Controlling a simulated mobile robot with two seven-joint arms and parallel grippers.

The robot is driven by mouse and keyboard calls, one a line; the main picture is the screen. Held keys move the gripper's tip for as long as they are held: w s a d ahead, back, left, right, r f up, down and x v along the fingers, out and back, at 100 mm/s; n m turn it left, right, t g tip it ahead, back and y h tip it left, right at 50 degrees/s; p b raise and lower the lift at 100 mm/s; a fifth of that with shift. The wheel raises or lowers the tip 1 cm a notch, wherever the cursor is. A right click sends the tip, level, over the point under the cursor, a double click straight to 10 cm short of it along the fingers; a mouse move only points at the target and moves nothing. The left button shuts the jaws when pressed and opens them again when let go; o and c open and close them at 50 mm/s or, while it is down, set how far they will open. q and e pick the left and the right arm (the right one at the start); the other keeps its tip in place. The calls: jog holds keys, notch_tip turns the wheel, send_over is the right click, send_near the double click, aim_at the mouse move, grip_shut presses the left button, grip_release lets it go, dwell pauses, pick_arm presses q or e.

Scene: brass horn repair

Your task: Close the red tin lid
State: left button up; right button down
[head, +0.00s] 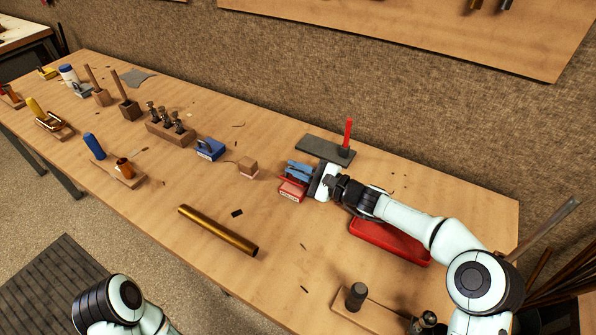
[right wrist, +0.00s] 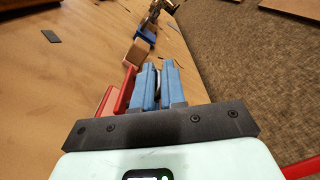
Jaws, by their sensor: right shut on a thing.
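The red tin (head: 291,192) stands on the bench with a pale label on its front. Its red lid (right wrist: 127,88) looks raised, standing up at the tin's edge in the right wrist view. My right gripper (head: 298,169) reaches in from the right with its blue fingers beside the lid, on the side away from the tin's open box. In the right wrist view the fingers (right wrist: 158,80) are close together, with a small dark thing between them that I cannot identify. The lid shows left of both fingers; I cannot tell whether they touch it. My left gripper is out of view.
A grey mat (head: 318,148) with a red-handled tool (head: 348,135) lies behind the gripper. A red tray (head: 385,243) is under my right arm. A wooden block (head: 248,165) stands left of the tin, and a brass tube (head: 217,230) lies in front.

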dwell(0.3)
jog(key=c, duration=1.5)
grip_release()
jog(key=shift+d, duration=0.1)
jog(key=v, duration=1.3)
jog(key=shift+s+p, duration=0.15)
jog(key=shift+p, duration=0.2)
